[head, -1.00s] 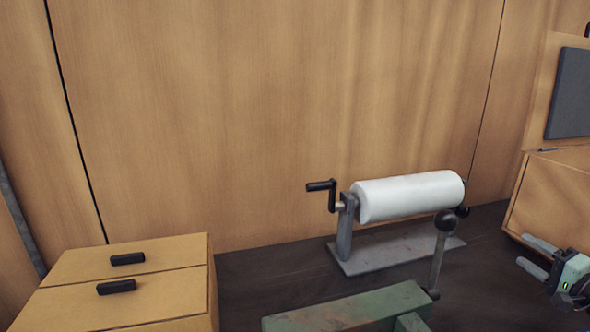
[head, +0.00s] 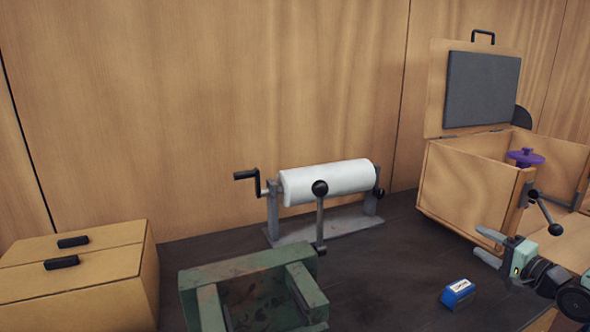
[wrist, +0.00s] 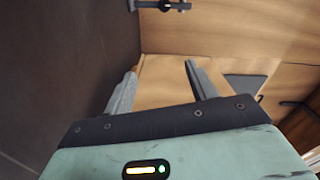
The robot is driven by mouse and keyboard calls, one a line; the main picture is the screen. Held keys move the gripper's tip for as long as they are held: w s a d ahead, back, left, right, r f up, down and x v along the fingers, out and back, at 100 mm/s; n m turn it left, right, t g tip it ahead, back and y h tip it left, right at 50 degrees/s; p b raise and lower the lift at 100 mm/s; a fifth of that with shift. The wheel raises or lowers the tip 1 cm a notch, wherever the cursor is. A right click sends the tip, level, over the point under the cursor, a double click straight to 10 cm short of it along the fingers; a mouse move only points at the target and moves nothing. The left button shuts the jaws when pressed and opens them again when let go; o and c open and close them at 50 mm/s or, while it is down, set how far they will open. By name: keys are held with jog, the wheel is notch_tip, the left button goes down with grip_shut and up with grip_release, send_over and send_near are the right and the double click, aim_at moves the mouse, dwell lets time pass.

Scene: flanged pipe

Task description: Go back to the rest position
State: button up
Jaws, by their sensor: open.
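My gripper (head: 484,246) is at the right of the head view, in front of the open wooden box (head: 465,190). Its two grey fingers point left and are apart, with nothing between them. In the wrist view the fingers (wrist: 158,80) also stand apart and empty, with wooden panels beyond them.
A green metal vise (head: 255,295) stands at the front, with a white roll on a crank stand (head: 330,180) behind it. A blue block (head: 458,293) lies on the dark tabletop. A purple knobbed part (head: 525,156) is in the box. A wooden drawer unit (head: 75,285) stands left.

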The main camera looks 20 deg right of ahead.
jog(key=w+a+n+g, duration=0.1)
jog(key=w+a+f+n+g, duration=0.1)
jog(key=w+a+g, duration=0.1)
jog(key=w+a+n+g, duration=0.1)
jog(key=a, duration=0.1)
jog(key=shift+w+a+f+n+h, duration=0.15)
jog(key=shift+w+f+n+h, duration=0.15)
jog(key=shift+f+n, duration=0.1)
jog(key=a+n+g, duration=0.1)
jog(key=w+a+n+g, duration=0.1)
jog(key=a, duration=0.1)
jog(key=shift+a+r+g+h, duration=0.1)
jog(key=shift+g+h, duration=0.2)
jog(key=shift+h, duration=0.1)
jog(key=s+a+r+n+g, duration=0.3)
jog(key=s+a+n, duration=0.2)
jog(key=s+a, duration=0.4)
jog(key=s+a+r+n+g, duration=0.3)
jog(key=s+a, duration=0.6)
jog(key=a, duration=0.8)
jog(key=s+a+r+n+g, duration=0.3)
jog(key=s+a+n, duration=0.4)
jog(key=a, duration=0.5)
jog(key=shift+s+a+g, duration=0.4)
jog(key=shift+s+g, duration=0.5)
jog(key=shift+s, duration=0.2)
